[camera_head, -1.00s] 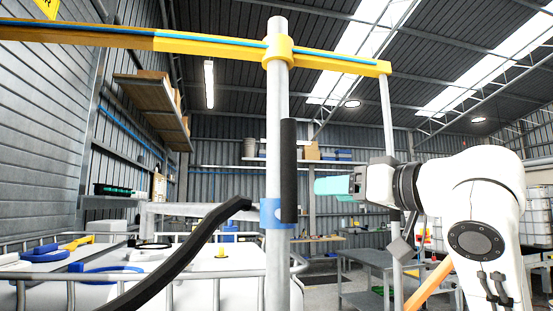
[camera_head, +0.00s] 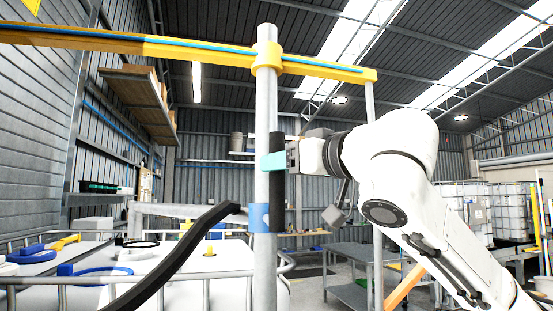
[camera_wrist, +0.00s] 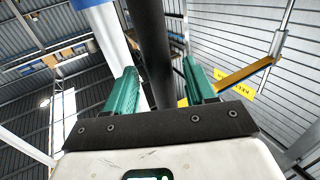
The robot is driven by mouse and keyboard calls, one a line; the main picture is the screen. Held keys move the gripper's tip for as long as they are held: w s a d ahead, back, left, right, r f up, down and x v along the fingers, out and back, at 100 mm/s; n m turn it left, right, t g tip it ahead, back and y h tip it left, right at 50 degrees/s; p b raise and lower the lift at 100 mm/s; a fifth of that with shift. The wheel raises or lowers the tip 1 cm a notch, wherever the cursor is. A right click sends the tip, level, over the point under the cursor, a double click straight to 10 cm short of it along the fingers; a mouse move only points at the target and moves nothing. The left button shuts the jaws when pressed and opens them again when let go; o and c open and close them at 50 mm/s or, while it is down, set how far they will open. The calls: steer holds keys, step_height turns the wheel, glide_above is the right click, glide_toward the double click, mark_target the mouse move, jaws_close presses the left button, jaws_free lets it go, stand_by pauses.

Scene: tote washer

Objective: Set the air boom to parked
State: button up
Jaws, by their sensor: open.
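The air boom is a yellow beam (camera_head: 200,51) with a blue line along it, carried by a collar on a grey upright post (camera_head: 265,110). A black vertical grip bar (camera_head: 277,205) stands close along the post's right side, above a blue collar (camera_head: 259,217). My gripper (camera_head: 275,162) is at the upper part of this bar. In the wrist view the black bar (camera_wrist: 152,50) runs between the two teal fingers, with gaps visible on both sides. My gripper is open around the bar.
A thin post (camera_head: 372,180) hangs from the beam's right end, behind my arm. A black curved bar (camera_head: 180,250) and a railing stand in front of a white-topped tank (camera_head: 190,264) at left. A grey table (camera_head: 350,262) stands behind at right.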

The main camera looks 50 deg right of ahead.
steer(key=shift+w+d, duration=0.2)
steer(key=shift+w, duration=1.05)
steer(key=shift+c, duration=0.3)
jaws_close()
